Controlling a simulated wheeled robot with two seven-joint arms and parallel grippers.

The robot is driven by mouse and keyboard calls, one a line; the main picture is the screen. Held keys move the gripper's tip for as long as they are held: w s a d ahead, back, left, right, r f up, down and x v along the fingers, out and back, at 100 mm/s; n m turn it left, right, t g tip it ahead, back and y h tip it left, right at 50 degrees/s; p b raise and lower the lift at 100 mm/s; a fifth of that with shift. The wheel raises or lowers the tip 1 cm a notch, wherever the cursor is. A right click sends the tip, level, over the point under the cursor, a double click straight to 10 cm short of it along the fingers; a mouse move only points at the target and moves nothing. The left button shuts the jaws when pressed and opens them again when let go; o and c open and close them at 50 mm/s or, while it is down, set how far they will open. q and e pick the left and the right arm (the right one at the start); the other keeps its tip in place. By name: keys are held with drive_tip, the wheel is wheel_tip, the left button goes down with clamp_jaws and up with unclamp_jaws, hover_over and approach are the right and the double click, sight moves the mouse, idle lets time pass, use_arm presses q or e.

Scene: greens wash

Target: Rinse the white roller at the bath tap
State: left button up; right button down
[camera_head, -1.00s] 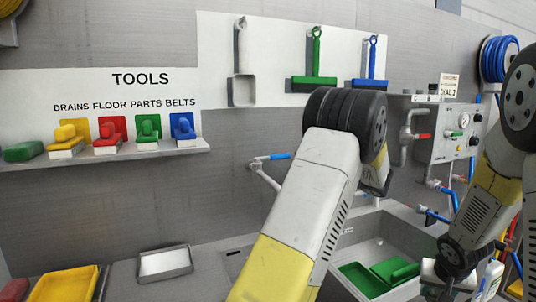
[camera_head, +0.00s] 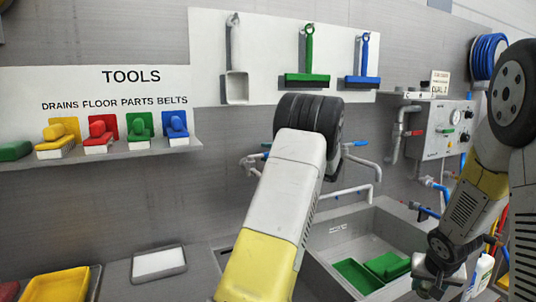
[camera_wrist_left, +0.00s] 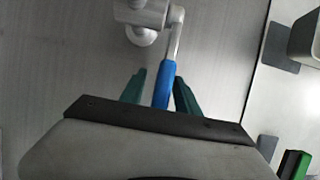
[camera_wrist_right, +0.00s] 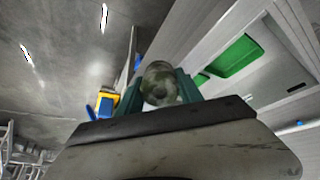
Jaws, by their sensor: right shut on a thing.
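The white roller (camera_wrist_right: 160,84) shows end-on between the teal fingers of my right gripper (camera_wrist_right: 158,92), which is shut on it. It looks mottled with grey-green dirt. In the head view my right gripper (camera_head: 437,280) is at the lower right, beside the bath (camera_head: 395,212). A tap with a blue lever (camera_wrist_left: 163,84) fills the middle of the left wrist view. My left gripper (camera_wrist_left: 160,94) is open, one teal finger on each side of that lever. In the head view my own left arm hides the left gripper. Blue lever ends show on both sides of the arm.
Green items (camera_head: 388,264) lie in the bath. A white bottle (camera_head: 482,275) stands right of my right gripper. A tool shelf (camera_head: 105,153) and hanging squeegees (camera_head: 307,78) are on the wall. A grey tray (camera_head: 160,264) and yellow tray (camera_head: 58,285) sit at lower left.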

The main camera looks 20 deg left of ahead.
use_arm(q)
clamp_jaws()
drive_tip(key=shift+f, duration=0.1)
idle(1.3)
